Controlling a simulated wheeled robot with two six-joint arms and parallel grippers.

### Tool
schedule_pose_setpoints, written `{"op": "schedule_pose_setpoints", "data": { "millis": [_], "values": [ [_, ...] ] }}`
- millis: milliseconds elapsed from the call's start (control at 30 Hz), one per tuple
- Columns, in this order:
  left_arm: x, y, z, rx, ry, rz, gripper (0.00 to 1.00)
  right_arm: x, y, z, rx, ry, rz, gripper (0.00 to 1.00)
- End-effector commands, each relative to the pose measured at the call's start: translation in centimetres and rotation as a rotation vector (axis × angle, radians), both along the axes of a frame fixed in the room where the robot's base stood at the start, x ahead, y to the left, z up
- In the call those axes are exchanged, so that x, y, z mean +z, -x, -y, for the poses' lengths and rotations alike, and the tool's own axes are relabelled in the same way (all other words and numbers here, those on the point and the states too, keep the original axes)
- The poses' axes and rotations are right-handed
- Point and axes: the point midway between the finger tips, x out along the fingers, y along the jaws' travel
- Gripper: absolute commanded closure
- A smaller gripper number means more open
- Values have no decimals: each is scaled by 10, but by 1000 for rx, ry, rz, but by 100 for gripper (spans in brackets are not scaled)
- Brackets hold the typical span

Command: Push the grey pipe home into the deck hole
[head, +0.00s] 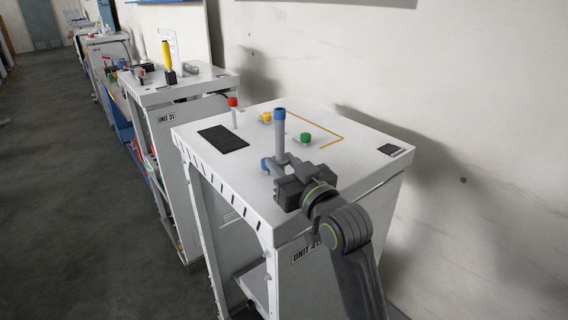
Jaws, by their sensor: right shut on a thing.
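The gripper hides the pipe's lower end and the deck hole, so I cannot tell how deep the pipe sits. My left gripper is out of view.
A red-capped post (233,112), a yellow cap (267,117) and a green cap (305,138) stand on the deck around the pipe. A black pad (223,138) lies at the left. A blue piece (266,164) shows beside the gripper. A wall rises behind.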

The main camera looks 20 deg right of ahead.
Motion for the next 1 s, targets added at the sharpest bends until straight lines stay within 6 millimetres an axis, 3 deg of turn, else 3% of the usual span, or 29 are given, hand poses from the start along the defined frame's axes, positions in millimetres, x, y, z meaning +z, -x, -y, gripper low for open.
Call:
{"op": "schedule_pose_setpoints", "data": {
  "millis": [1000],
  "values": [
    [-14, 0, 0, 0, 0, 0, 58, -20, 0, 0, 0, 0, -1, 98]
  ]
}}
